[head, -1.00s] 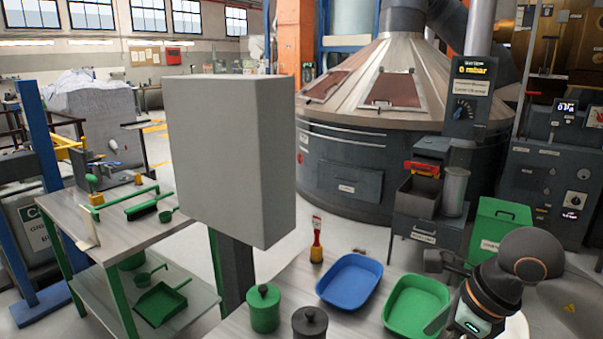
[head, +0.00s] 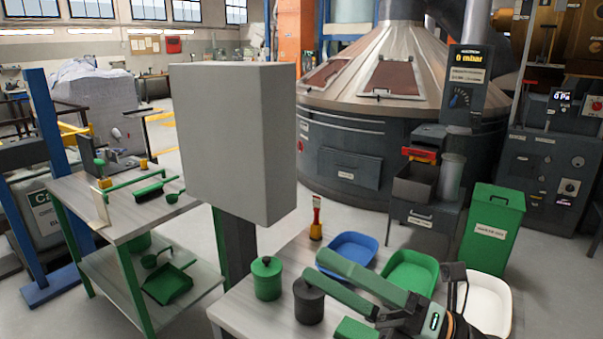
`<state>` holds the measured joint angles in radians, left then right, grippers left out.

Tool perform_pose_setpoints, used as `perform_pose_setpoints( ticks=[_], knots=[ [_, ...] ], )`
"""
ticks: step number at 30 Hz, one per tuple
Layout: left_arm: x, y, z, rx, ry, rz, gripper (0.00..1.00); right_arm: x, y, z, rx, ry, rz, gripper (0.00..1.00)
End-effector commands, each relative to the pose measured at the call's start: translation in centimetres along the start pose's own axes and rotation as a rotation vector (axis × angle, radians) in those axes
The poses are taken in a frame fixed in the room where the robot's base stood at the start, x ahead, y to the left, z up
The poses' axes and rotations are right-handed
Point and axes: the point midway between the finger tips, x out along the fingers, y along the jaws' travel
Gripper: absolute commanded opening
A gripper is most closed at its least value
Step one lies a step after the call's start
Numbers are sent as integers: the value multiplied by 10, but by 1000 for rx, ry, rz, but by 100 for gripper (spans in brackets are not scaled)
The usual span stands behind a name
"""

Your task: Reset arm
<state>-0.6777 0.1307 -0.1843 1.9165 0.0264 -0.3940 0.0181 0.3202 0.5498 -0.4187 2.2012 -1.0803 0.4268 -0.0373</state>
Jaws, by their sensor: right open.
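My right arm comes in from the lower right. Its gripper (head: 323,271) has green fingers that are spread apart and point left across the near table. Nothing shows between them. The fingers appear in front of the black lidded jar (head: 309,306) and the blue tray (head: 357,245); I cannot tell whether they touch either. The gripper also partly covers the green tray (head: 414,267) and the white tray (head: 490,302). My left arm and gripper are not in view.
A large grey box (head: 235,145) on a dark post rises behind. A tool table (head: 75,193) is at left, a green bin (head: 493,228) at right.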

Motion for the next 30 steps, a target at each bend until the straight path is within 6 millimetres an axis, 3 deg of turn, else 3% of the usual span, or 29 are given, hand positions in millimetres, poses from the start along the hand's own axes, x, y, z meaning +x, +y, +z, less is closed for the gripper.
perform_pose_setpoints(
  ticks=[3, 6, 9, 12, 14, 19, 24, 30],
  knots=[
    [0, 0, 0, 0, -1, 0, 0, -21, -4, 41, 232, -318, 46, 100],
    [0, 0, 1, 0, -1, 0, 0, -53, -25, 70, 426, -583, 45, 100],
    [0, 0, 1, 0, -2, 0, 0, -96, -58, 85, 623, -847, 8, 100],
    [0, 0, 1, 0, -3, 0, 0, -147, -98, 80, 821, -1104, -64, 100],
    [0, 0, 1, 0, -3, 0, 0, -178, -123, 67, 938, -1254, -124, 100],
    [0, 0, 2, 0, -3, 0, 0, -261, -178, -6, 1251, -1636, -352, 100],
    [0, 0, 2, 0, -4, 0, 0, -306, -195, -80, 1456, -1864, -561, 100],
    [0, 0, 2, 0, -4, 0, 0, -336, -192, -148, 1614, -2024, -769, 100]
  ],
)
